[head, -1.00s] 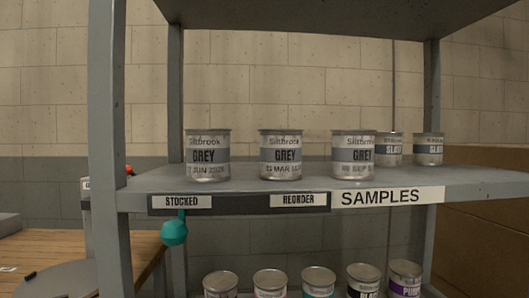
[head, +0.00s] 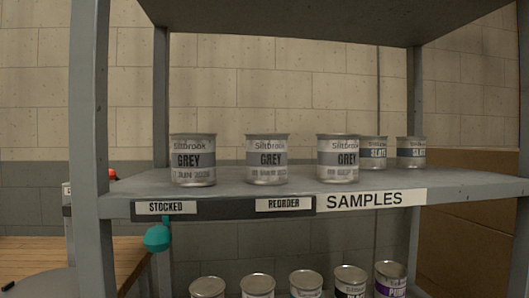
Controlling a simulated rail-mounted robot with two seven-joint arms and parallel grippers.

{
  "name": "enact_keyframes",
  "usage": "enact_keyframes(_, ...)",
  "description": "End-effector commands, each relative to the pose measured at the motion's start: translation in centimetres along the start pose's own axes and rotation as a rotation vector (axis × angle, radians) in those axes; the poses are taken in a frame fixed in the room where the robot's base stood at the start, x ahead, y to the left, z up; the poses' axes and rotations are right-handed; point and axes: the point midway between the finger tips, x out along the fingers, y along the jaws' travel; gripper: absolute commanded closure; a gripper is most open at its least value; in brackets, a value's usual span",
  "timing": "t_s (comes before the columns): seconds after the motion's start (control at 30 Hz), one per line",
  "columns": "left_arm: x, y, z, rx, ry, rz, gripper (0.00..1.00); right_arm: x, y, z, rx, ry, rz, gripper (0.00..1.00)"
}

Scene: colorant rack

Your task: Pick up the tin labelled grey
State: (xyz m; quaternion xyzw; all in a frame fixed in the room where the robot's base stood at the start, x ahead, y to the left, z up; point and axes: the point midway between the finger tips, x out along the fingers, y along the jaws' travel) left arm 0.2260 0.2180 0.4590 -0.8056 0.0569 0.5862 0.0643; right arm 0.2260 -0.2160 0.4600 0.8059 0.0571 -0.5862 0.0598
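Three tins labelled grey stand upright in a row on the middle shelf (head: 380,187) in the head view. The left grey tin (head: 193,161) is above the "STOCKED" label, the middle grey tin (head: 266,160) is above the "REORDER" label, and the right grey tin (head: 338,159) is above the left part of the "SAMPLES" label. Each is a silver metal can with a grey band. Neither of my grippers shows in the view.
Two slate tins (head: 411,153) stand behind and right of the grey ones. Several tins (head: 257,286) stand on the shelf below. A teal object (head: 157,237) hangs under the shelf edge. Grey uprights (head: 90,150) bound the rack; a wooden table (head: 30,262) is at left.

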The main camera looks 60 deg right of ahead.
Motion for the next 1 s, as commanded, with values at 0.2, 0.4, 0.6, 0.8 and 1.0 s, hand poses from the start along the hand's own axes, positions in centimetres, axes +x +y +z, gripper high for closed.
enact_keyframes(0.2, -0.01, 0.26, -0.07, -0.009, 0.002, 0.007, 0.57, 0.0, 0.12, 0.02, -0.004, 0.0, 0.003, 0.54)
enact_keyframes(0.4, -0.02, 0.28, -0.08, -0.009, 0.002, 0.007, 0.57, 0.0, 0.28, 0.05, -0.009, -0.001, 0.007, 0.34)
enact_keyframes(0.6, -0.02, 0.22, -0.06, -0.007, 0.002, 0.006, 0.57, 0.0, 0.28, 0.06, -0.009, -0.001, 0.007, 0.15)
enact_keyframes(0.8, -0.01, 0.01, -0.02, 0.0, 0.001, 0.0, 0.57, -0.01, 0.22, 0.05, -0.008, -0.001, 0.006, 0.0)
enact_keyframes(1.0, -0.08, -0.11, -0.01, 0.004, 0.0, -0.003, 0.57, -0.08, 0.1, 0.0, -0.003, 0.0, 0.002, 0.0)
